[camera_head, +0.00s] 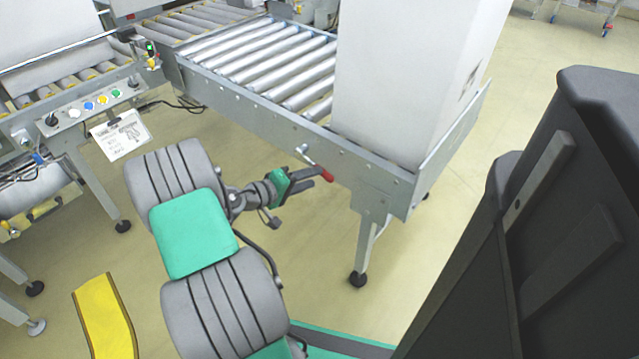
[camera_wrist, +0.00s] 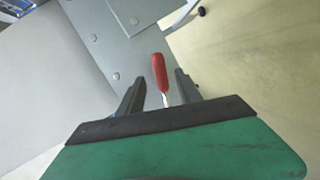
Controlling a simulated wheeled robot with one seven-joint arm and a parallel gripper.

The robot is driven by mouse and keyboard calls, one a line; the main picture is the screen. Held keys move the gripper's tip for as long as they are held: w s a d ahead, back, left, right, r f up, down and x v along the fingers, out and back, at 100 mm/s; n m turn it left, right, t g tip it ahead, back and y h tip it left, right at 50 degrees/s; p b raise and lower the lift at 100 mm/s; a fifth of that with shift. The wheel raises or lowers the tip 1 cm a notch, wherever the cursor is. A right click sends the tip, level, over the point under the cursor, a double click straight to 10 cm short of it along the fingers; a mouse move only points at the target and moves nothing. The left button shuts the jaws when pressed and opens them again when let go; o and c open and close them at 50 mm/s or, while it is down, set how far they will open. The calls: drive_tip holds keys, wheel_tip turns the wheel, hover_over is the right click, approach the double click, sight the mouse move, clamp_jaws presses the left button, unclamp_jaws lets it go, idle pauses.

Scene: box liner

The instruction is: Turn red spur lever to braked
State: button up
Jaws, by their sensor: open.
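The red spur lever (camera_head: 322,172) sticks out from the grey side rail of the roller conveyor (camera_head: 262,112), with its metal pivot on the rail and its red grip sloping down to the right. My gripper (camera_head: 318,177) is open at the red grip in the head view. In the wrist view the red grip (camera_wrist: 159,73) shows between the two dark fingers (camera_wrist: 158,92) and reaches beyond their tips.
A large white box (camera_head: 400,75) stands on the conveyor's right end, above the rail. A conveyor leg (camera_head: 367,240) stands below right of my gripper. A button panel (camera_head: 90,106) with a hanging label is at left.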

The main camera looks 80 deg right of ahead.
drive_tip(key=b+x, duration=0.1)
drive_tip(key=x, duration=0.3)
drive_tip(key=shift+w, duration=0.1)
clamp_jaws()
idle(1.3)
